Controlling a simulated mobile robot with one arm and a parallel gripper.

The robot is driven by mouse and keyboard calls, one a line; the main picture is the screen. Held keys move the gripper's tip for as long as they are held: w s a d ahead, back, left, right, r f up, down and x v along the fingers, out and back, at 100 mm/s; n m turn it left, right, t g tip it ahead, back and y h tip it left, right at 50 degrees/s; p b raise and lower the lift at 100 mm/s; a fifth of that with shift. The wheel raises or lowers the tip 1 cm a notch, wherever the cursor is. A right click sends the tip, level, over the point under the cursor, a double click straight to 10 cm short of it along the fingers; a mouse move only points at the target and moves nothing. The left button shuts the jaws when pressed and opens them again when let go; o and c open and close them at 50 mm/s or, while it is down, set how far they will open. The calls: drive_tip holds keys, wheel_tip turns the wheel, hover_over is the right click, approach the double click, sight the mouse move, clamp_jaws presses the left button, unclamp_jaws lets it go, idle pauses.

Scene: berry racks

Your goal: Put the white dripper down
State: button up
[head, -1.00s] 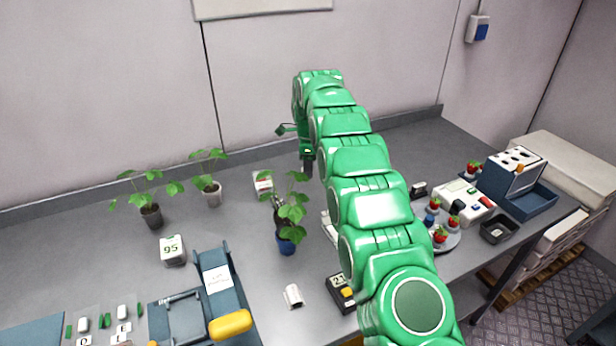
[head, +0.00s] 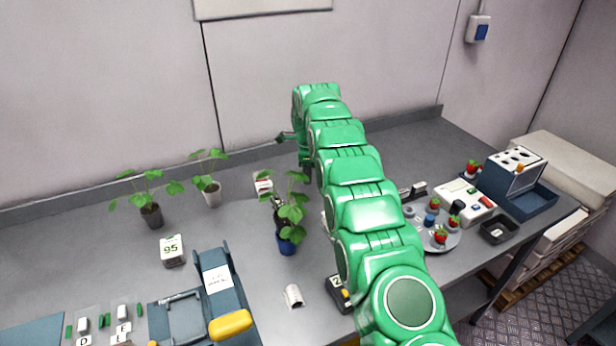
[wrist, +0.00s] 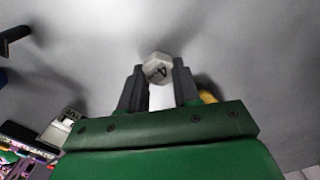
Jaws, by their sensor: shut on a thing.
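The white dripper (wrist: 157,68) shows in the wrist view, with a faceted white end bearing a dark mark. My gripper (wrist: 158,76) is shut on it, with one dark finger on each side. Grey bench surface lies behind it; I cannot tell whether the dripper touches the bench. In the head view my green arm reaches over the bench toward the back wall, and it hides the dripper and most of my gripper.
A plant in a blue pot (head: 287,242) and a white labelled box (head: 263,183) stand left of my arm. Two more potted plants (head: 151,215) (head: 211,192) stand farther left. A plate with strawberries (head: 447,243) is at the right. The back bench right of my arm looks clear.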

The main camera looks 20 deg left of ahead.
drive_tip(key=shift+f, duration=0.65)
drive_tip(key=o, duration=1)
drive_tip(key=shift+f, duration=0.1)
drive_tip(key=shift+r, duration=3.85)
drive_tip(key=shift+r, duration=0.1)
